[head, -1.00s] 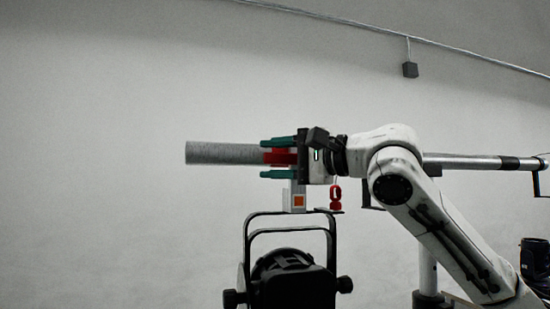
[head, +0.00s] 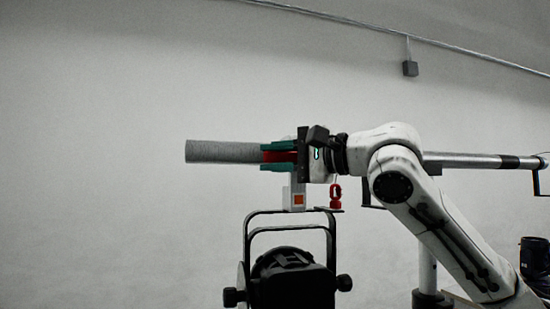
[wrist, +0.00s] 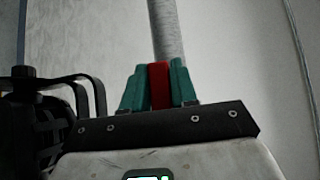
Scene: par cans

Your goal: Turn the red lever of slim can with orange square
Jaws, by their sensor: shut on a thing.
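The slim can (head: 290,283) is black and hangs below a black yoke. A white clamp block with an orange square (head: 299,199) sits above the yoke, under the grey pipe (head: 222,152). The red lever (head: 280,157) lies in front of the pipe at the height of my gripper. My gripper (head: 265,157) reaches in from the right with its teal fingers shut on the red lever, one above and one below it. In the wrist view the red lever (wrist: 159,90) is squeezed between the two teal fingers (wrist: 159,68). The clamp is partly hidden behind my gripper.
A small red piece (head: 335,197) hangs just right of the orange square. The pipe continues right behind my arm, with a black bracket (head: 541,178) at its far end. The wall to the left is bare. In the wrist view the black yoke (wrist: 70,82) is close on the left.

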